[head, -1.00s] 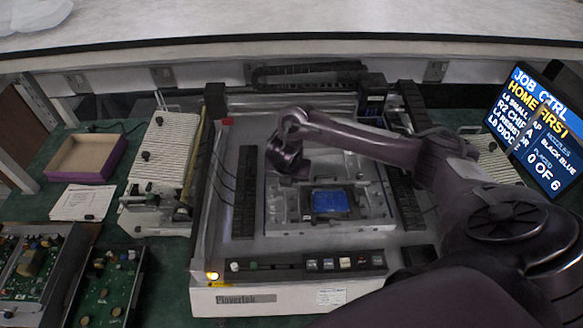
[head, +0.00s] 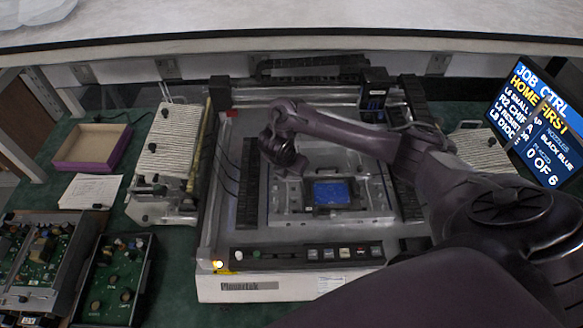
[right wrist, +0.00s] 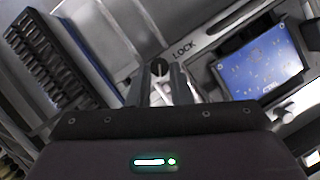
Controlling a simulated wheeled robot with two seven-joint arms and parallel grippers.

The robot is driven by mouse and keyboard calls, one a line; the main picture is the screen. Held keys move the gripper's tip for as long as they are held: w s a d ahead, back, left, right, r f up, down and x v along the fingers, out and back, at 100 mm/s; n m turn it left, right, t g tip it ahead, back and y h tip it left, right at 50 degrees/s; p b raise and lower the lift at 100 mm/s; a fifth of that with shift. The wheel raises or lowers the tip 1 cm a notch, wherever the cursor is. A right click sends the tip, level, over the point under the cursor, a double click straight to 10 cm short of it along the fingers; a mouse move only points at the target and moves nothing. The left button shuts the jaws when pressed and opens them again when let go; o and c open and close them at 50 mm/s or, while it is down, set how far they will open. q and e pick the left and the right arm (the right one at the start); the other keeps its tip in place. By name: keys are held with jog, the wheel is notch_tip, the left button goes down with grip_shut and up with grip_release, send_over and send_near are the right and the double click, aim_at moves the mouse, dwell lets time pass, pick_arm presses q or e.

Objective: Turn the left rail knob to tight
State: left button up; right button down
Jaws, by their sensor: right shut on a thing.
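The left rail knob (right wrist: 159,67) is a small black round knob in the right wrist view, between my right fingertips and near the printed word LOCK. My right gripper (right wrist: 166,80) is shut on this knob from above. In the head view my right gripper (head: 287,172) is over the left part of the machine's work area, left of the blue board (head: 332,192). My own wrist hides the knob there. The knob's marking is too small to read for its turn. My left gripper is not in view.
The placement machine (head: 300,288) fills the middle of the green bench. The blue board (right wrist: 258,65) lies close to my right gripper. Feeder racks (head: 165,150) stand left of the machine. A tray (head: 92,146), papers and circuit boards lie further left. A screen (head: 535,125) stands right.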

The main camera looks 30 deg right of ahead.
jog(key=c, duration=1.3)
grip_release()
jog(key=shift+w+a+r, duration=0.1)
jog(key=shift+a+r, duration=0.2)
jog(key=shift+r, duration=0.25)
jog(key=v, duration=0.6)
jog(key=shift+r+b, duration=0.3)
jog(key=shift+s, duration=0.25)
jog(key=shift+s+f, duration=0.1)
